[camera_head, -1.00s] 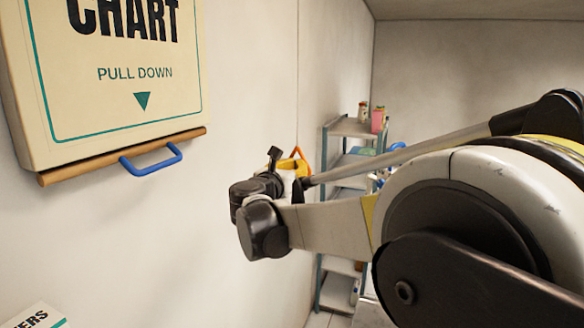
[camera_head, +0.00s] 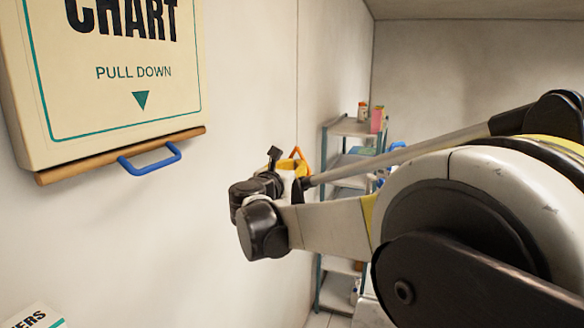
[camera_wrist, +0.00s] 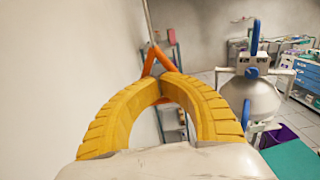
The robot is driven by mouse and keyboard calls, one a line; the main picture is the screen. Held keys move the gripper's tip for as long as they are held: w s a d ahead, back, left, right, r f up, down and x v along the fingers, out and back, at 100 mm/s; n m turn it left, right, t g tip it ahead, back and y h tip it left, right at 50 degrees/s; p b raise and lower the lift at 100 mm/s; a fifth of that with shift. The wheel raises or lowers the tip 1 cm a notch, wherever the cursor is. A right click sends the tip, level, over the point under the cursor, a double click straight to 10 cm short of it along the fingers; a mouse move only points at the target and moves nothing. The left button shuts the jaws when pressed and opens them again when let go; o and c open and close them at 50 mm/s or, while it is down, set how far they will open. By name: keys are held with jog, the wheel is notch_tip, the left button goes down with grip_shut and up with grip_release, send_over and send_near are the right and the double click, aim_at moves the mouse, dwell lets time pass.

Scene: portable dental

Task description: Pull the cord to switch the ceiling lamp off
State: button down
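An orange triangular pull handle (camera_wrist: 160,60) hangs on a thin pale cord (camera_wrist: 149,20) in the wrist view. My gripper (camera_wrist: 167,78) has two yellow ridged fingers that curve together, their tips meeting at the lower part of the triangle. The handle's bottom bar is hidden at the tips, and the fingers look shut on it. In the head view, the top of the orange handle (camera_head: 297,152) shows just above the yellow fingers, partly behind my wrist. The ceiling lamp is in neither view.
A cream chart box (camera_head: 120,80) with a wooden bar and blue handle (camera_head: 150,160) is on the left wall. A grey shelf rack (camera_head: 350,128) stands behind my gripper. A white machine (camera_wrist: 250,95) and blue drawers (camera_wrist: 308,75) stand to the right in the wrist view.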

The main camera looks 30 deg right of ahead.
jog(key=shift+d+f+b, duration=0.1)
jog(key=shift+f+b, duration=0.7)
jog(key=shift+f, duration=0.3)
jog(key=shift+r, duration=0.1)
jog(key=shift+w+d+r+p, duration=0.15)
jog(key=shift+r+p, duration=0.55)
jog(key=shift+r, duration=0.35)
jog(key=v, duration=0.8)
jog(key=shift+s+f, duration=0.15)
jog(key=shift+s, duration=0.05)
dwell(0.3)
